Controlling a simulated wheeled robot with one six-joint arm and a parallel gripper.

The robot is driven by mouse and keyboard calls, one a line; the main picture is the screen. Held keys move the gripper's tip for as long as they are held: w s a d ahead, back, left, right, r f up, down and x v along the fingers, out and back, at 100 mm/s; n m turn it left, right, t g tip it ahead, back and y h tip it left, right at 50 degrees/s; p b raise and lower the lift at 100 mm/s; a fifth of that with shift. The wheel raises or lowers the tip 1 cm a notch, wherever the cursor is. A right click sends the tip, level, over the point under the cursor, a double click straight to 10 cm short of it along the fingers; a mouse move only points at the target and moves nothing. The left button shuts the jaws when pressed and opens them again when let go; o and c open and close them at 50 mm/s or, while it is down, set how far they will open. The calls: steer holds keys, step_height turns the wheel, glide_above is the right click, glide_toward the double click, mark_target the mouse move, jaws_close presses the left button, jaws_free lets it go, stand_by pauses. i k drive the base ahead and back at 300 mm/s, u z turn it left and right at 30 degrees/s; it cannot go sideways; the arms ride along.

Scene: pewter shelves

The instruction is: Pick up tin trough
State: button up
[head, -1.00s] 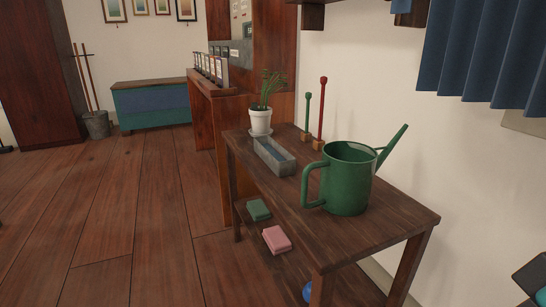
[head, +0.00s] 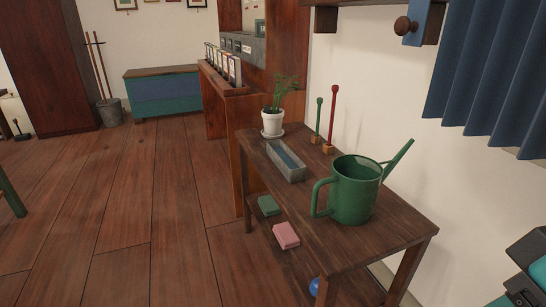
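The tin trough (head: 296,175) is a grey, open rectangular box with a bluish inside. It sits on the top of a dark wooden table (head: 363,248), near its left long edge. A green watering can (head: 354,192) stands close on its near right side, and a white potted plant (head: 272,122) stands behind it. My gripper is not in view.
A green post (head: 319,118) and a red post (head: 332,115) on wooden blocks stand behind the trough by the wall. A green block (head: 268,205) and a pink block (head: 286,235) lie on the lower shelf. The plank floor (head: 120,220) at left is open.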

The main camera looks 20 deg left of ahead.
mark_target(285, 159)
steer(key=u, duration=2.25)
steer(key=i, duration=2.05)
steer(key=z, duration=2.75)
